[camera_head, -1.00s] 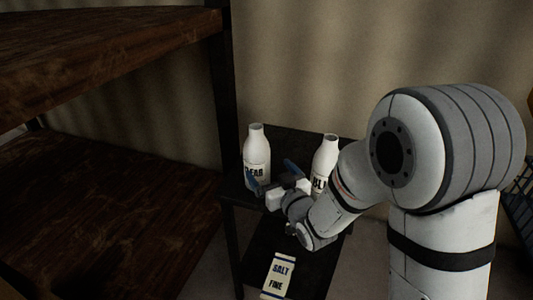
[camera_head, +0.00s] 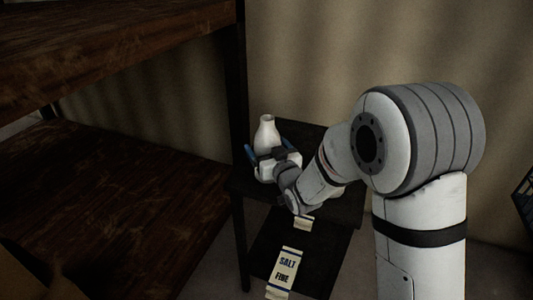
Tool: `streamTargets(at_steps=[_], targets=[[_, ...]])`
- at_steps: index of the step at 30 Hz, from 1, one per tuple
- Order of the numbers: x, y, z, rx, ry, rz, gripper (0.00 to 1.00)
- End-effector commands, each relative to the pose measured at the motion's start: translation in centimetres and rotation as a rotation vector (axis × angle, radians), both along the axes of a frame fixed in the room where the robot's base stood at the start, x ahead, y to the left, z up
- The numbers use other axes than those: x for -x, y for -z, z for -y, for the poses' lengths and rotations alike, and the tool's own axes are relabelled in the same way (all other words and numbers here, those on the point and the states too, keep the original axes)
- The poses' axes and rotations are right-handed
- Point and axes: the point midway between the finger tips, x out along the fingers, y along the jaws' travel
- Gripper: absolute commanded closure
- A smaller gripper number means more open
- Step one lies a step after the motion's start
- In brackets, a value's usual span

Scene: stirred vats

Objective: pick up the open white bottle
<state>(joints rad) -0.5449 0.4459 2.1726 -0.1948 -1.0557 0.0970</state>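An open white bottle (camera_head: 266,133) stands upright on a small dark shelf stand, its mouth uncapped. Its neck and shoulder show; my gripper hides its lower body and label. My gripper (camera_head: 264,149) is at the bottle, with one blue finger on its left side and one on its right. I cannot tell whether the fingers press on the bottle or stand a little off it. The second white bottle is not visible now; my arm covers that part of the stand.
The dark stand (camera_head: 340,212) has a lower shelf with a salt bag (camera_head: 286,270) and another pale packet (camera_head: 303,223). A large wooden rack (camera_head: 130,195) rises at the left, its post close to the stand. A dark blue crate (camera_head: 524,195) shows at the right edge.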

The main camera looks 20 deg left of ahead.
Motion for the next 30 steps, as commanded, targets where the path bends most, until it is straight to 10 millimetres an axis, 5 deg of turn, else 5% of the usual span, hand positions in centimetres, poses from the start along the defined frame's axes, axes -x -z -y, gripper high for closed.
streamTargets(at_steps=[17,25,30], targets=[[0.0,0.0,0.1,0.000,0.002,0.000,0.63],[-0.1,-0.4,0.1,-0.002,0.002,0.002,0.63],[-0.1,-3.1,0.2,-0.004,0.003,0.006,0.64]])
